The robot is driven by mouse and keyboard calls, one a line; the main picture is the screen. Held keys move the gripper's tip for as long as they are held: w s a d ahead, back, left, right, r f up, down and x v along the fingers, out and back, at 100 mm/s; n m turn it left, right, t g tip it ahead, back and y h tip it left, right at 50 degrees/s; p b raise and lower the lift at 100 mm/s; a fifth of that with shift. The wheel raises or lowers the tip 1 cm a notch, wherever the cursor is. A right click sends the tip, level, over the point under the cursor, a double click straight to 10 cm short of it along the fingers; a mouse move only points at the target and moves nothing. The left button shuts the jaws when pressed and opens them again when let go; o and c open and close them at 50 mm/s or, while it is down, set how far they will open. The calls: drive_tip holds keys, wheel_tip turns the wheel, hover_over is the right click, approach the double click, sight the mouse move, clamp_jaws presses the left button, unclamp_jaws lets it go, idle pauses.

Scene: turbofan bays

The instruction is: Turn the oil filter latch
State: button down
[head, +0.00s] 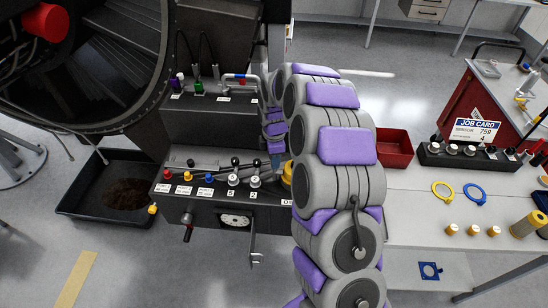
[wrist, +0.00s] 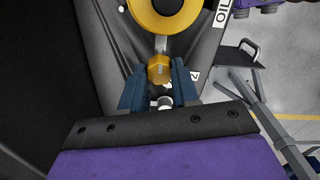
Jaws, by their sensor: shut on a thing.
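The oil filter latch shows in the wrist view as a yellow round part (wrist: 168,18) at the top, with a short grey lever ending in a yellow knob (wrist: 159,70). My gripper (wrist: 158,78) has its two dark blue fingers on either side of this knob and is shut on it. A white label with black letters (wrist: 222,14) sits beside the round part. In the head view only a yellow edge of the round part (head: 287,173) shows at the right end of the black panel.
The black panel (head: 206,213) carries several colored knobs and levers, with a crank hanging below. A black drip tray (head: 80,205) lies at left under the engine. At right stand a red bin (head: 394,149) and a white table (head: 410,225) with rings and caps.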

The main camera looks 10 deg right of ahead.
drive_tip(key=shift+w+r, duration=0.1)
drive_tip(key=shift+w, duration=0.05)
drive_tip(key=c, duration=0.8)
unclamp_jaws()
drive_tip(key=shift+c, duration=0.2)
wheel_tip(320, 180, up, 17)
drive_tip(key=shift+r, duration=0.1)
